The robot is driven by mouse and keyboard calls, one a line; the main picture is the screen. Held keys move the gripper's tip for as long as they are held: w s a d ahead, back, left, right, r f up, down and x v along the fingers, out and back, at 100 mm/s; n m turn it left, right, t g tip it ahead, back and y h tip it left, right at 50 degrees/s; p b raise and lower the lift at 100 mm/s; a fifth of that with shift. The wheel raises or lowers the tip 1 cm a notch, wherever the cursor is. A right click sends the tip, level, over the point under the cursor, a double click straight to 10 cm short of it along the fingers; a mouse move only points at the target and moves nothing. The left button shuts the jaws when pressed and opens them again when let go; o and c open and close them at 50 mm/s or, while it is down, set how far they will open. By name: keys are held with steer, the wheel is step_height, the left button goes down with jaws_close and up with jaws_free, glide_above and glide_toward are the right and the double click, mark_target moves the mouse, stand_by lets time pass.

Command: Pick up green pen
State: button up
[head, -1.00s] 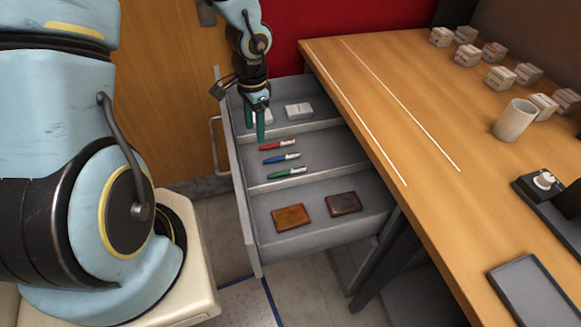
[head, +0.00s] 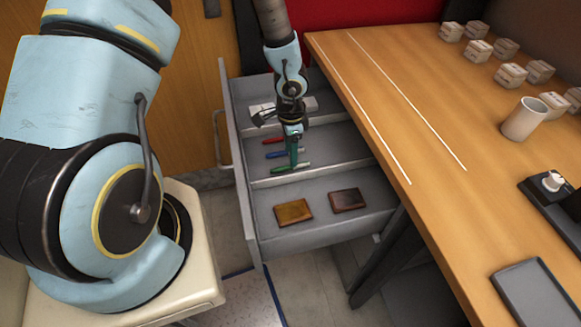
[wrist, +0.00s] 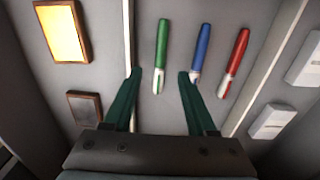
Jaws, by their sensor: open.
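The green pen (head: 289,168) lies in the middle compartment of the open drawer, nearest the divider toward the wallets. It also shows in the wrist view (wrist: 161,50), between the lines of my two fingers and beyond the tips. The blue pen (head: 277,155) and the red pen (head: 273,142) lie beside it, partly covered by my gripper in the head view. My gripper (head: 293,160) is over the pens, open and empty. In the wrist view its right fingertip overlaps the white end of the blue pen (wrist: 200,50); its left fingertip is near the divider.
The grey drawer (head: 250,215) has dividers between compartments. Two wallets, one tan (head: 293,212) and one dark brown (head: 347,200), lie in the front compartment. White boxes lie in the back one. The wooden desk (head: 380,90) borders the drawer on the right.

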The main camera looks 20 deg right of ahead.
mark_target(289, 166)
steer(key=f, duration=0.4)
steer(key=shift+a+f, duration=0.25)
steer(key=shift+f, duration=0.15)
jaws_close()
